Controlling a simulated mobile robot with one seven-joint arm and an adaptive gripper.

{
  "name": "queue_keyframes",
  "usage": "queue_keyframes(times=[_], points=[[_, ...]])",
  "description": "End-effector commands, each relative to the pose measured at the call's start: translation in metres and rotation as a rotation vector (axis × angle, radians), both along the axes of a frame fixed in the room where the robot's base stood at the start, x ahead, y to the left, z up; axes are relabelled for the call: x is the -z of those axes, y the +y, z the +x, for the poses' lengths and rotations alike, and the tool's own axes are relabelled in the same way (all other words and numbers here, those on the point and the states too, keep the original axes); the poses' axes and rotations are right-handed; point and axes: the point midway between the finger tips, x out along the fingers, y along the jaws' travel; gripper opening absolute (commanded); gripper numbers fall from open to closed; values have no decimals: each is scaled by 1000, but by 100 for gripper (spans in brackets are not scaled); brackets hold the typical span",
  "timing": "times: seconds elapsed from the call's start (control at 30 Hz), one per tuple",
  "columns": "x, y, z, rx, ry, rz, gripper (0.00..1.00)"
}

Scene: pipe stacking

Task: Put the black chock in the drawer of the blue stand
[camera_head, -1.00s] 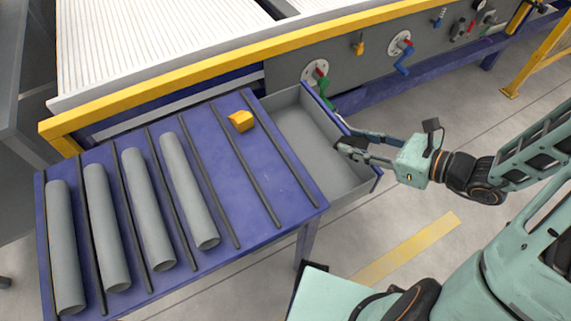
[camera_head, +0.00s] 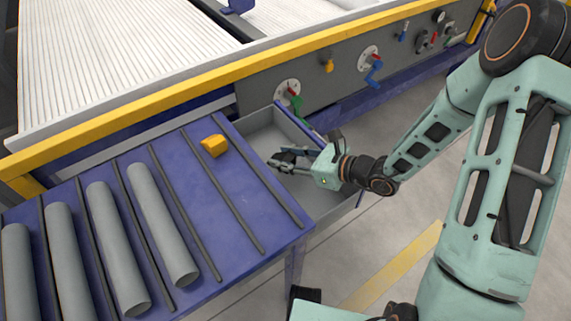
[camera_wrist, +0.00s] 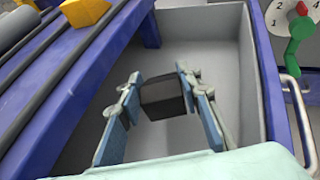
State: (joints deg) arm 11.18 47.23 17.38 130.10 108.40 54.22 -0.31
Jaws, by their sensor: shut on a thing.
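The black chock (camera_wrist: 162,98) is held between the two fingers of my gripper (camera_wrist: 160,88). In the head view my gripper (camera_head: 279,163) is over the open drawer (camera_head: 318,200) of the blue stand (camera_head: 255,205). The wrist view looks down into the grey drawer (camera_wrist: 205,25), with the chock above or within it; I cannot tell whether the chock touches the drawer floor. In the head view the chock is hard to tell apart from the dark fingers.
A yellow chock (camera_head: 214,146) sits on the stand top beside a dark rail. Several grey pipes (camera_head: 163,225) lie between rails at the left. A control panel with a green crank (camera_head: 295,103) stands behind the drawer. A drawer handle (camera_wrist: 301,120) shows at right.

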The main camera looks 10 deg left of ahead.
Motion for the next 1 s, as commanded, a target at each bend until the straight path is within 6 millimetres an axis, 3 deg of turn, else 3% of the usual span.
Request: queue_keyframes(times=[0.03, 0.1, 0.87, 0.9, 1.0], points=[[14, -1, 0, 2, 4, -1, 6], [23, -1, 0, 3, 3, 0, 6], [35, -2, 0, 2, 0, -1, 6], [35, -2, 0, 3, 2, -2, 33], [35, -2, 0, 3, 2, -2, 44]])
